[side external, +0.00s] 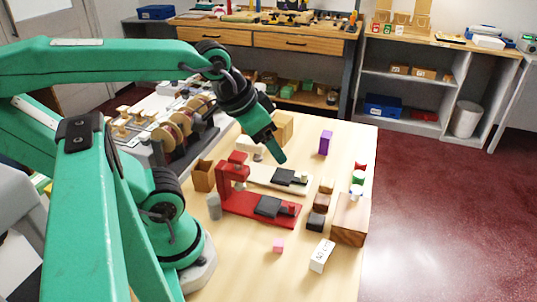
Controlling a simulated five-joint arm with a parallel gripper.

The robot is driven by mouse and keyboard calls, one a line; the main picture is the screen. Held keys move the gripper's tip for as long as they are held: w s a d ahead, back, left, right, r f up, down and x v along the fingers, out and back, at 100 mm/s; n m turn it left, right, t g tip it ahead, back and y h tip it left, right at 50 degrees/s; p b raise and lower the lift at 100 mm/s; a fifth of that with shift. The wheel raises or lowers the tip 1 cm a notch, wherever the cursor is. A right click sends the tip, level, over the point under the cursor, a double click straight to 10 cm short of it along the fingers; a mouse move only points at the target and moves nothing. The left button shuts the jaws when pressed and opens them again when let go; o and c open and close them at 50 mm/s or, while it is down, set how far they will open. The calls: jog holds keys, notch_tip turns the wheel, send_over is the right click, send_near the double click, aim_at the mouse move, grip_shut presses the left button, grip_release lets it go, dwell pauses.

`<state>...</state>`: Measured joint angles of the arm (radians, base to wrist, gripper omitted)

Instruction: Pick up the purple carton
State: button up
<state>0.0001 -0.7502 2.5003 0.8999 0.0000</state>
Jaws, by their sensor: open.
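The purple carton (325,143) stands upright on the light wooden counter, toward its far right part. My gripper (281,158) hangs in the air over the counter, to the left of the carton and apart from it. It points down and to the right. It is open, with nothing seen between its fingers, though the fingertips are small in this view. The carton is in full view.
A red press-like stand (238,200) and a cream one (262,178) fill the counter's middle. A wooden block (350,221), a white labelled box (321,256) and a pink cube (279,246) lie nearer.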

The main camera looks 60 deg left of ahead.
jog(key=shift+c, duration=1.2)
